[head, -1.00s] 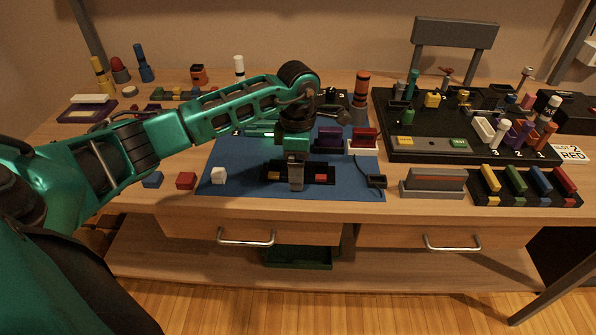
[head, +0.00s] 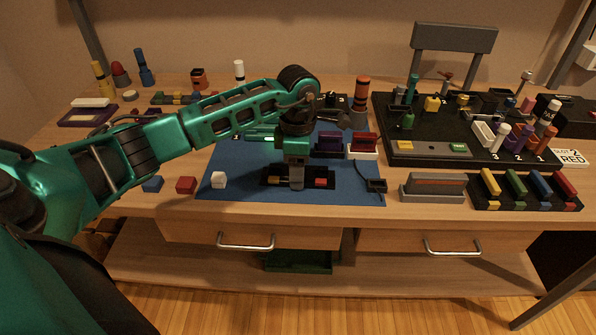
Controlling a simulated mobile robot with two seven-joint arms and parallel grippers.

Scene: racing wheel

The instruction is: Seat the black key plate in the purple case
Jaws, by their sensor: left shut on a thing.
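The purple case (head: 328,141) stands on the blue mat (head: 235,160), behind and to the right of my left gripper. My left gripper (head: 297,185) points down at the middle of a low black tray (head: 267,185) at the front of the mat. A yellow piece (head: 274,180) and a red piece (head: 320,182) show on either side of the fingers. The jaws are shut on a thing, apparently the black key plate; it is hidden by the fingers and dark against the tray. My right gripper is not in view.
A red and white case (head: 363,145) stands right of the purple one. A small black holder (head: 376,185) with a cable is at right. A grey block (head: 432,187) stands beyond it.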

